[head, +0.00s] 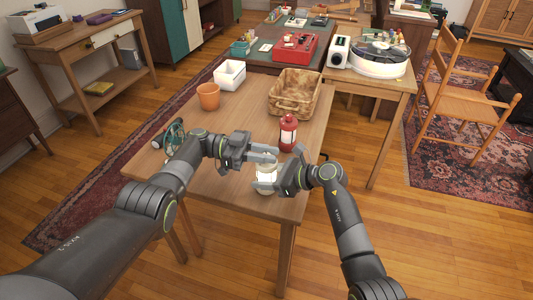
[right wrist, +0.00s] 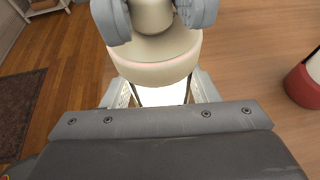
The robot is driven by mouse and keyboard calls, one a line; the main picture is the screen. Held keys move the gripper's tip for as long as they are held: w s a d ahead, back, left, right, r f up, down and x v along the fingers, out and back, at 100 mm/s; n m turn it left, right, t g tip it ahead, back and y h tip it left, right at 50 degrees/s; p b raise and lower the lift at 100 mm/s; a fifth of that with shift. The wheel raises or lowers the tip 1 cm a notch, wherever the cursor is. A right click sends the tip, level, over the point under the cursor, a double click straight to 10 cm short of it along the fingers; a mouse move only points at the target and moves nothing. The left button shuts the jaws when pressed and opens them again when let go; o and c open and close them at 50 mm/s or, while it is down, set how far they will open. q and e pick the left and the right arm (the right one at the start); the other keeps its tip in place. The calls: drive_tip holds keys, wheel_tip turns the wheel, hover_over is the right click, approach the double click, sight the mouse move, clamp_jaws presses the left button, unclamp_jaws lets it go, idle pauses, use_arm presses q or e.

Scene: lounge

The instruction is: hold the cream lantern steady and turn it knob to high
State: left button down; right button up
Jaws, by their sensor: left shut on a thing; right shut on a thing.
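The cream lantern (head: 267,173) stands upright near the front edge of the wooden table, its middle glowing white. In the right wrist view its cream cap (right wrist: 158,62) shows from above, with the bright part below it. My left gripper (head: 264,155) is shut on the top of the lantern; its two grey fingers clasp the top piece in the right wrist view. My right gripper (head: 266,184) is shut on the lantern lower down, from the right. Its fingers flank the glowing part in its wrist view.
A red lantern (head: 288,133) stands close behind, also at the right edge of the wrist view (right wrist: 302,86). A wicker basket (head: 294,93), terracotta pot (head: 208,97), white bin (head: 230,74) and green round object (head: 174,134) share the table (head: 252,108). The table's middle is clear.

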use_arm(q)
drive_tip(key=shift+f, duration=0.2)
use_arm(e)
drive_tip(key=shift+a, duration=0.1)
use_arm(q)
drive_tip(key=c, duration=1.3)
unclamp_jaws()
drive_tip(key=shift+a, duration=0.1)
drive_tip(key=shift+r, duration=0.1)
drive_tip(key=shift+r, duration=0.2)
drive_tip(key=shift+r, duration=4.8)
use_arm(e)
drive_tip(key=o, duration=1.3)
drive_tip(key=shift+c, duration=0.2)
